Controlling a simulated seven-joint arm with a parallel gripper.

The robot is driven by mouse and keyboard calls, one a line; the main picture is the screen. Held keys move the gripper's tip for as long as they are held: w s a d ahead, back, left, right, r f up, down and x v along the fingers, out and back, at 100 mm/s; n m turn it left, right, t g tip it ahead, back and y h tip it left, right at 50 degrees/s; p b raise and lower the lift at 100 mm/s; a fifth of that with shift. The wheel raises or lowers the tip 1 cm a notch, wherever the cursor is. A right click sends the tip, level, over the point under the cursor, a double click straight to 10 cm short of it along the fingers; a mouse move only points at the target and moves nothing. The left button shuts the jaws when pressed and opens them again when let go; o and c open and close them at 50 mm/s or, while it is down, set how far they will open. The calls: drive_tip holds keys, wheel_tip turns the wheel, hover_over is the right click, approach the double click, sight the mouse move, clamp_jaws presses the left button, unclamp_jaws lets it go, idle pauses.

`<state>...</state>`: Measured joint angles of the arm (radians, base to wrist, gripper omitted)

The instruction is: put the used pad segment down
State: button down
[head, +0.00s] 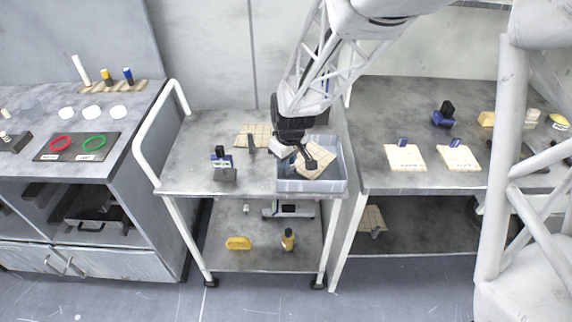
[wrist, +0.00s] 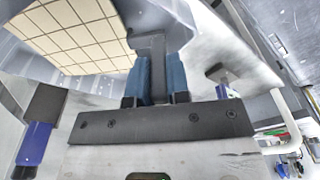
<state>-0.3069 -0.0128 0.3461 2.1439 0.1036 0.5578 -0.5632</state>
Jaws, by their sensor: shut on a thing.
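My gripper (head: 296,160) is over the grey-blue bin (head: 312,186) on the middle cart. In the wrist view its blue fingers (wrist: 158,82) are shut on a dark upright tab, which I take to be the used pad segment's grip. A beige gridded pad segment (head: 318,170) lies tilted within the bin's outline, right beside the gripper. A gridded face also fills the upper left of the wrist view (wrist: 75,35). The join between tab and pad is hidden, and I cannot tell whether the pad touches the bin floor.
Another gridded pad (head: 246,131) lies at the back of the cart (head: 185,180). A small blue-and-grey holder (head: 224,172) stands left of the bin. The right bench (head: 380,120) carries two pale pads with blue tabs (head: 406,158) (head: 459,159). The cart's left front is clear.

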drive_tip(key=shift+f, duration=1.3)
drive_tip(key=c, duration=1.1)
unclamp_jaws()
wheel_tip(320, 180, up, 12)
drive_tip(key=s+d, duration=0.1)
